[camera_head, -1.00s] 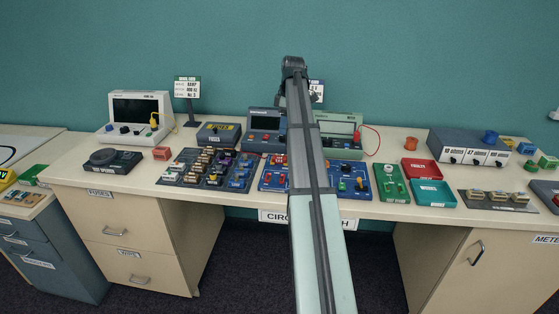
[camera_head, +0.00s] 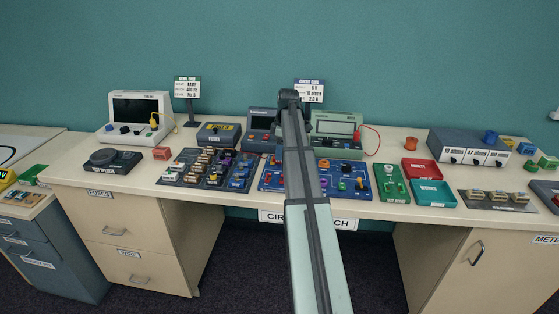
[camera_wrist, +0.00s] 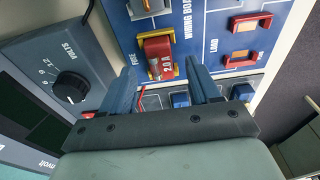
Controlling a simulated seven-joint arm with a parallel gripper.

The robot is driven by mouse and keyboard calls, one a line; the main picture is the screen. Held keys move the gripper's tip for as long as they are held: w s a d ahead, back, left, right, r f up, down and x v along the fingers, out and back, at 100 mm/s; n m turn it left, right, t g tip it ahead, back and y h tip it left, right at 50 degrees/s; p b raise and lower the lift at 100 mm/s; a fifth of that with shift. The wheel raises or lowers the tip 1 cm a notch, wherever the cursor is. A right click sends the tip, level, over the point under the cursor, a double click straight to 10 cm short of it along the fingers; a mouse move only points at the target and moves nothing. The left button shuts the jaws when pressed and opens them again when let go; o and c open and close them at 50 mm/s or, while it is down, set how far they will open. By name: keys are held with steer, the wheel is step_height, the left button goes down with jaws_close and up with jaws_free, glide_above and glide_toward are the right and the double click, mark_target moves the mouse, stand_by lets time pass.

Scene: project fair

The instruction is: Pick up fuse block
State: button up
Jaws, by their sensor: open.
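The fuse block (camera_wrist: 158,47) is red with a "2 A" label and yellowish ends. It sits on the blue wiring board (camera_wrist: 190,22), beside the printed word FUSE. The board also shows in the head view (camera_head: 333,189). My gripper (camera_wrist: 160,76) is open, its two blue fingers apart and empty. In the wrist view the fuse block's labelled end lies just beyond the fingertips, between their lines. I cannot tell the height gap. In the head view my arm hides the fingers and the fuse block.
A grey unit with a VOLTS dial (camera_wrist: 70,86) stands close left of the fingers. Red-ended parts (camera_wrist: 250,22) sit on the board to the right.

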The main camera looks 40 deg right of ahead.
step_height(320, 180, down, 2)
steer(key=shift+a+f, duration=0.1)
steer(key=shift+f, duration=0.15)
steer(key=shift+w, duration=0.1)
steer(key=c, duration=1.1)
steer(key=shift+c, duration=0.2)
steer(key=shift+r, duration=0.1)
